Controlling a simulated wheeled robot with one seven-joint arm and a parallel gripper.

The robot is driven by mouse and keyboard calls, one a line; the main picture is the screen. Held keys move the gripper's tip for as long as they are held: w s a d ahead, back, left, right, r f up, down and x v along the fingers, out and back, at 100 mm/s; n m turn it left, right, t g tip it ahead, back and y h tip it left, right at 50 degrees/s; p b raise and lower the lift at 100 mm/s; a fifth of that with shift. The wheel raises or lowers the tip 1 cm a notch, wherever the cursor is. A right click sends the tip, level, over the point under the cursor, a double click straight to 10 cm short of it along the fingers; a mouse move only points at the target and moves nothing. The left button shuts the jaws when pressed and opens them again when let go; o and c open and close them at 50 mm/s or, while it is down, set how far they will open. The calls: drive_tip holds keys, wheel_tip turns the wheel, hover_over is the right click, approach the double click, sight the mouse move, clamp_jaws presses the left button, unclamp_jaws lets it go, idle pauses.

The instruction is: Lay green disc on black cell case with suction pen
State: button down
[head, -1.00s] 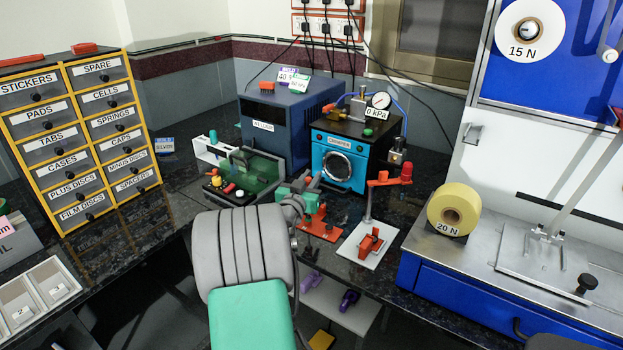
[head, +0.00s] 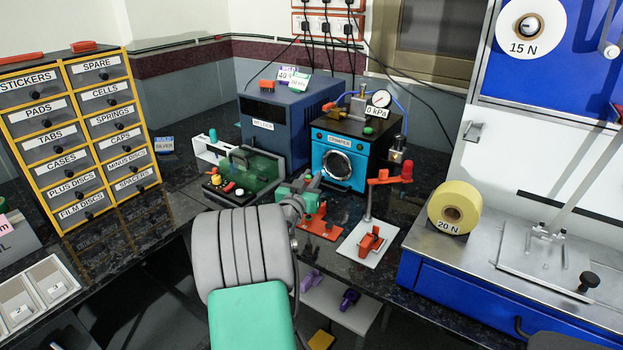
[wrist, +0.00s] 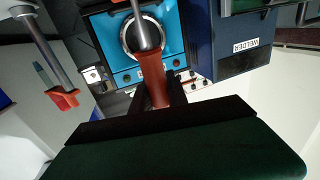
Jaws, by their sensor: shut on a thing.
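My gripper (wrist: 160,98) is shut on a red-brown pen-like handle (wrist: 152,72), which looks like the suction pen. A grey metal rod shows beyond the handle in the wrist view, in front of the blue crimper's round window. In the head view my gripper is small and partly hidden behind my own arm, near the middle of the bench. I cannot make out the green disc or the black cell case in either view.
The blue crimper (head: 322,160) and the welder (head: 263,128) stand at the back. A green-walled black fixture (head: 262,171) is left of my arm. A white plate with a red clamp (head: 371,240) lies right. Drawers (head: 45,124) stand left; a blue press (head: 470,300) stands right.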

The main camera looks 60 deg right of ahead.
wheel_tip(320, 180, up, 6)
drive_tip(key=p, duration=0.2)
drive_tip(key=shift+r+p, duration=0.25)
drive_tip(key=shift+p, duration=0.05)
idle(0.6)
